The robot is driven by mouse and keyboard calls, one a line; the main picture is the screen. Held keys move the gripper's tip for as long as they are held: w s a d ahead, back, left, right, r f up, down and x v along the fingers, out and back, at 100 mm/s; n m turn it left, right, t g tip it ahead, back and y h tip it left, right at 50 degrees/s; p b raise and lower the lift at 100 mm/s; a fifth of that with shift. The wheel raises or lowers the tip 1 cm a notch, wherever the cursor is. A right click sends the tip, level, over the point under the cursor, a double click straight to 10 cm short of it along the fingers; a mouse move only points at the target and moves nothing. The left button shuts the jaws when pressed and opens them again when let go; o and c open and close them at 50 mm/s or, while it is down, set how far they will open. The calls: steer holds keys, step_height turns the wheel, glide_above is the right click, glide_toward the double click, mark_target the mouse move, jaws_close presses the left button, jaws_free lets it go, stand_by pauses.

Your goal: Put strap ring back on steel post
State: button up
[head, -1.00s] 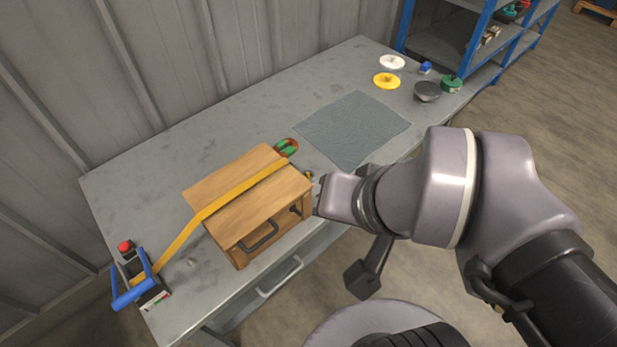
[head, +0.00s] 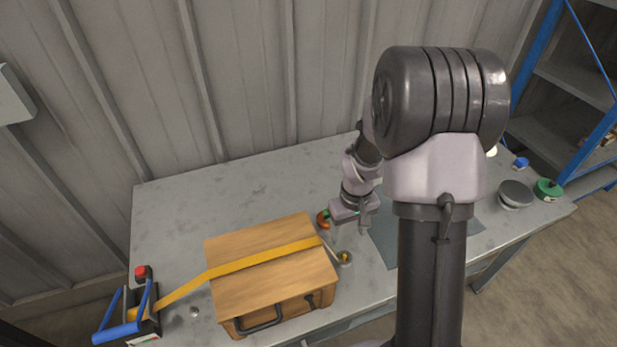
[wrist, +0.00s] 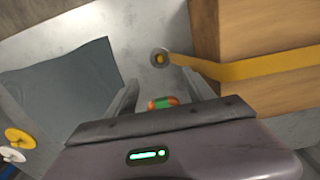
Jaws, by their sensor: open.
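A yellow strap (head: 230,267) runs from a blue-handled ratchet (head: 125,320) over a wooden box (head: 255,297) and down its right side. Its narrow end meets a round grey fitting with a yellow centre (head: 345,258), at the steel post's place on the table; the wrist view also shows this fitting (wrist: 159,57). I cannot tell whether the strap ring is around the post or beside it. My gripper (head: 348,231) points down, open, above the table behind the fitting. In the wrist view its fingertips (wrist: 160,82) are apart with nothing gripped, and the fitting lies beyond them.
A green and orange-red piece (head: 323,218) lies near the box's back right corner, close to my gripper. A blue-grey mat (head: 383,240) lies to the right. Grey (head: 515,194) and green (head: 548,189) round things stand at the far right. The back left table is clear.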

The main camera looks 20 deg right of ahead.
mark_target(345, 255)
step_height(345, 255, down, 12)
steer(key=b, duration=0.8)
steer(key=shift+s+a+r, duration=0.1)
steer(key=shift+s+r, duration=0.05)
steer(key=shift+r, duration=0.2)
steer(key=c, duration=1.2)
step_height(345, 255, up, 6)
steer(key=p, duration=0.5)
steer(key=shift+r, duration=0.1)
